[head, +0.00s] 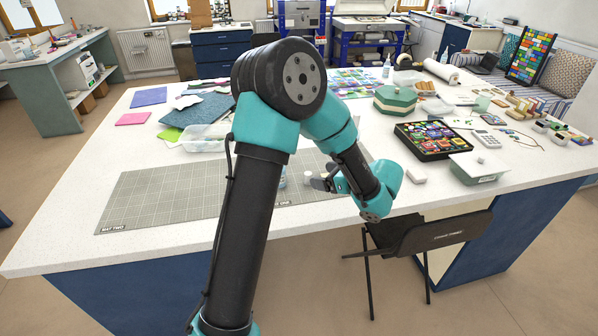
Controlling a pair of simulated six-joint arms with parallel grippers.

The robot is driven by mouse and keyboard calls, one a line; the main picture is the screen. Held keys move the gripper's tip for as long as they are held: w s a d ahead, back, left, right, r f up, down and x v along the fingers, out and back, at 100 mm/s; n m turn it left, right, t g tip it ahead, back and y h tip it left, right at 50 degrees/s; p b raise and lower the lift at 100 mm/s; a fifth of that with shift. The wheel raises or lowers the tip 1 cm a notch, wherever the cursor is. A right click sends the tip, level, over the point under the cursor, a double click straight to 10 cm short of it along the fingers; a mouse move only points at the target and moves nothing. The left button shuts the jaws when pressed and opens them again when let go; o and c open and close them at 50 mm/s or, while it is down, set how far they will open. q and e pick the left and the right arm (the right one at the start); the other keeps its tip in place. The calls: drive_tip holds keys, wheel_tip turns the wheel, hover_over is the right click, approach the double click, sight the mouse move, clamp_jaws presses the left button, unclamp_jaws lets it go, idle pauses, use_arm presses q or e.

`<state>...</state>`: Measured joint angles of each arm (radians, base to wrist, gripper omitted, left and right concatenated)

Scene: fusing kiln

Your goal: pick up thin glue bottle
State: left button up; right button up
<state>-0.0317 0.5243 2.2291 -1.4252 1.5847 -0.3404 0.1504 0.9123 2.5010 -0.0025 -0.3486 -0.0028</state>
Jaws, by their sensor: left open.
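My left arm reaches in from the bottom and bends over the table. Its gripper (322,182) is open, low over the near edge of the grey cutting mat (165,192). A small clear and blue bottle (283,178) stands on the mat just left of the gripper, partly hidden behind my arm. A small white item (309,175) shows close by the fingers; I cannot tell what it is or whether they touch it. Another slim pale bottle (387,68) stands far back on the table. I cannot tell which is the thin glue bottle. My right gripper is out of view.
A clear tub (203,138) is at the left. A dark chair (428,234) is at the table's front. The mat's left part is clear.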

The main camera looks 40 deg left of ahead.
use_arm(q)
drive_tip(key=shift+s+a, duration=0.1)
drive_tip(key=shift+a, duration=0.1)
drive_tip(key=x, duration=1.2)
drive_tip(key=shift+f, duration=0.1)
drive_tip(key=shift+s+a, duration=0.1)
drive_tip(key=shift+x, duration=2.5)
drive_tip(key=shift+s+f, duration=0.1)
drive_tip(key=shift+c, duration=0.3)
drive_tip(key=c, duration=1.1)
